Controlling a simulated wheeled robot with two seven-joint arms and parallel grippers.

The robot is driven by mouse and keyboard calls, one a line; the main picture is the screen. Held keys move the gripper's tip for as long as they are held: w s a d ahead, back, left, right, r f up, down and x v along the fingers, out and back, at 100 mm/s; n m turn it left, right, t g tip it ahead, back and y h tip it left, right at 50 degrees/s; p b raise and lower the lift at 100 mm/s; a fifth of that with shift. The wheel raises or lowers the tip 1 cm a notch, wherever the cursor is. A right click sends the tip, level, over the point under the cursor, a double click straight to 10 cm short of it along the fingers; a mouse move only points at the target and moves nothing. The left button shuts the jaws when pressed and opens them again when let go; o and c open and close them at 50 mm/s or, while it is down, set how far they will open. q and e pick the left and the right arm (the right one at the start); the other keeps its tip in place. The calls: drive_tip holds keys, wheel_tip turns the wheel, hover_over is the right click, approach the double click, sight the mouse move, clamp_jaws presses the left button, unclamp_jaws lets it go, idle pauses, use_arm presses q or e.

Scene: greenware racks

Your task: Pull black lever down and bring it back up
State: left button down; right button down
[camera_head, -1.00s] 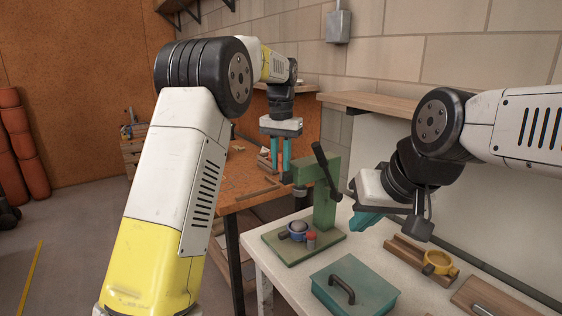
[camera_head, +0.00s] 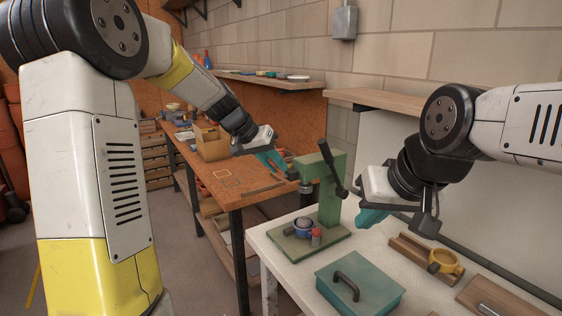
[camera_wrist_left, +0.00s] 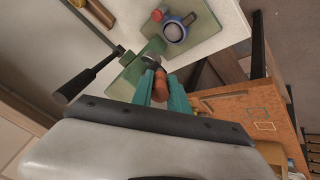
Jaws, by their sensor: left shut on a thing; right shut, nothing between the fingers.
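The black lever (camera_head: 328,157) is on the green press (camera_head: 329,198) on the white table. It leans with its grip end up. In the left wrist view the lever (camera_wrist_left: 88,77) sticks out to the left of the press, clear of the fingers. My left gripper (camera_head: 280,164) is just left of the press head, its teal fingers pointing right and down. It is shut on a small orange-brown piece (camera_wrist_left: 161,88), seen between the fingers in the wrist view. My right gripper (camera_head: 368,219) is shut and empty, right of the press, not touching the lever.
A teal lidded box (camera_head: 375,291) is in front. A yellow ring (camera_head: 445,261) sits at a wooden rail. A wooden workbench (camera_head: 225,187) with a cardboard box stands behind left.

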use_arm(q)
drive_tip(key=shift+s+a+f+t+h, duration=0.2)
drive_tip(key=shift+a+f+t+h, duration=0.2)
drive_tip(key=shift+t+h, duration=0.25)
drive_tip(key=shift+s+a+f+t+h, duration=0.25)
drive_tip(key=shift+f+t+h, duration=0.2)
drive_tip(key=shift+h, duration=0.4)
drive_tip(key=shift+w, duration=0.1)
